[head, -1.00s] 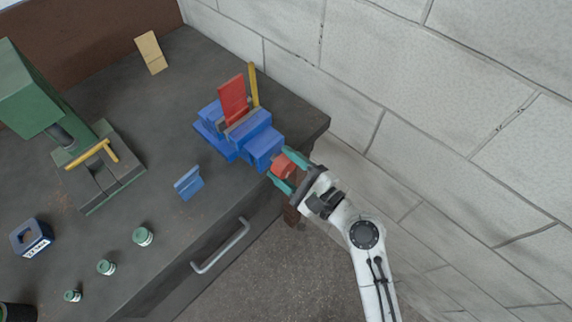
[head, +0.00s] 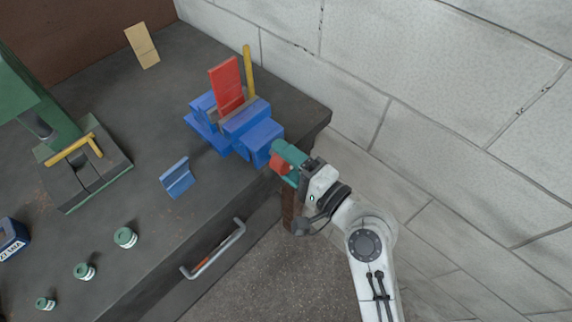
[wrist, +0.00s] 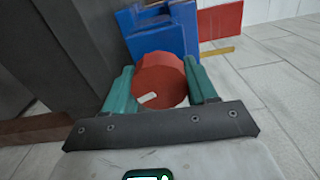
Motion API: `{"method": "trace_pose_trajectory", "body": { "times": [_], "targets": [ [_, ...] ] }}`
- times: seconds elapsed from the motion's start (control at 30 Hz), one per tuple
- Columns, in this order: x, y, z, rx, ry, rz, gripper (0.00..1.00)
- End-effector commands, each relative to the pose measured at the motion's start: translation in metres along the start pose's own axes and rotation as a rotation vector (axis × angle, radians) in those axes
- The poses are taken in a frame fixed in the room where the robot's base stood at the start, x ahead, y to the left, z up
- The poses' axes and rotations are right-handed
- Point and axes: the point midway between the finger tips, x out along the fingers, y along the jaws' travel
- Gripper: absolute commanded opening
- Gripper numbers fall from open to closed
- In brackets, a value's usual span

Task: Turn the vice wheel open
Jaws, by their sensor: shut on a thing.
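The blue vice (head: 240,125) stands at the right end of the dark bench. A red plate (head: 226,84) stands upright in its jaws. The red vice wheel (wrist: 162,80) is at the vice's near end and fills the middle of the wrist view, with a small pale mark on its face. In the head view the wheel (head: 279,162) is mostly hidden by my gripper (head: 288,160). My gripper's teal fingers (wrist: 162,88) are on either side of the wheel and shut on it.
A yellow bar (head: 248,72) stands behind the red plate. A blue bracket (head: 177,178) and several green-lidded jars (head: 125,237) are on the bench. A green machine (head: 60,130) stands at left. A drawer handle (head: 214,250) juts from the front. A white block wall (head: 420,90) is close at right.

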Motion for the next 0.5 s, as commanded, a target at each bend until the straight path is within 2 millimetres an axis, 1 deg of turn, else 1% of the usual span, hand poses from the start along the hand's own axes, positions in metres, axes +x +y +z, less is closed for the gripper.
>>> {"method": "trace_pose_trajectory", "body": {
  "times": [0.03,0.2,0.5],
  "targets": [
    [0.0027,0.0029,0.0023,-0.046,-0.007,-0.005,0.26],
    [0.0028,0.0031,0.0026,-0.206,-0.007,-0.005,0.27],
    [0.0030,0.0010,0.0035,-0.384,-0.009,-0.005,0.27]
  ]
}}
